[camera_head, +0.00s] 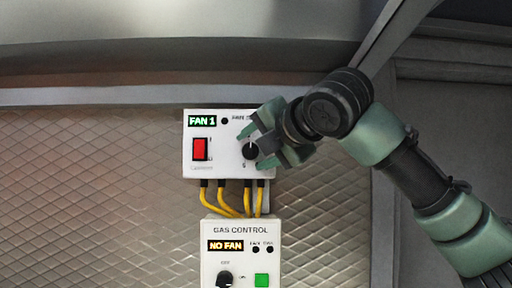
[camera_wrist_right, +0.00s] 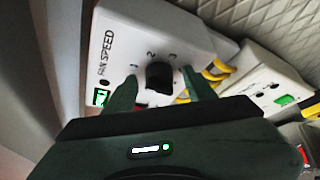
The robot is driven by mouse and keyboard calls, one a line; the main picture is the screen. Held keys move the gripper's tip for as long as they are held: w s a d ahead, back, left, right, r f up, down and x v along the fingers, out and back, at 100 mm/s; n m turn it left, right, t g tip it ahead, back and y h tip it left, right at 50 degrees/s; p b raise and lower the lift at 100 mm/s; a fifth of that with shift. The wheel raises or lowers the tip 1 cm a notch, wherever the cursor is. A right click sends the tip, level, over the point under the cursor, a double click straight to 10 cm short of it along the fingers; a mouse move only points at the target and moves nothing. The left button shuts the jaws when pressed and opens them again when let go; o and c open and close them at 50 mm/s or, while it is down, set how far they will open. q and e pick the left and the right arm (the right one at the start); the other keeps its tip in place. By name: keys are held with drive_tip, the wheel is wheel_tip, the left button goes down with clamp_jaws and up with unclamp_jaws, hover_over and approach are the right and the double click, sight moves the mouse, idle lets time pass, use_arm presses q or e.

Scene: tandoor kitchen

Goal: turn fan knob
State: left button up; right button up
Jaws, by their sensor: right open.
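The fan control box (camera_head: 228,165) is white and fixed to the wall, with a green "FAN 1" display and a red switch (camera_head: 200,149). Its black fan knob (camera_head: 250,151) is on the right side of the box. My right gripper (camera_head: 257,147) is at the knob, its open fingers on either side of it. In the right wrist view the knob (camera_wrist_right: 159,76) shows between the two fingertips (camera_wrist_right: 157,82), under the "FAN SPEED" label. I cannot tell whether the fingers touch it. My left gripper is not in view.
A white gas control box (camera_head: 240,236) with a "NO FAN" display, a black knob (camera_head: 224,278) and a green button (camera_head: 261,280) is below. Yellow cables (camera_head: 222,200) join the two boxes. A metal hood edge (camera_head: 100,96) runs above. The quilted wall (camera_head: 90,190) to the left is clear.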

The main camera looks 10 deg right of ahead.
drive_tip(key=shift+s, duration=0.15)
clamp_jaws()
drive_tip(key=f+m+t+b, duration=0.1)
drive_tip(key=m+b, duration=0.1)
drive_tip(key=b, duration=0.1)
drive_tip(key=shift+y, duration=0.4)
drive_tip(key=m+t+b, duration=0.2)
drive_tip(key=m+b, duration=0.1)
drive_tip(key=m, duration=0.1)
drive_tip(key=f+m+t+b, duration=0.1)
drive_tip(key=m+b, duration=0.3)
drive_tip(key=m+t+h+b, duration=0.1)
drive_tip(key=m+t+b, duration=0.1)
drive_tip(key=m+b, duration=0.2)
drive_tip(key=shift+a+f+m+t, duration=0.2)
drive_tip(key=shift+f+m+t, duration=0.05)
drive_tip(key=shift+m+t, duration=0.05)
drive_tip(key=shift+a+r+m+t+h+b, duration=0.1)
drive_tip(key=shift+m+t+h+b, duration=0.25)
drive_tip(key=shift+m+h+b, duration=1.05)
drive_tip(key=shift+a+r+m+t+h+b, duration=0.1)
drive_tip(key=shift+m+t+h+b, duration=0.45)
drive_tip(key=shift+m, duration=1.65)
drive_tip(key=shift+m+h, duration=0.3)
drive_tip(key=shift+h, duration=0.15)
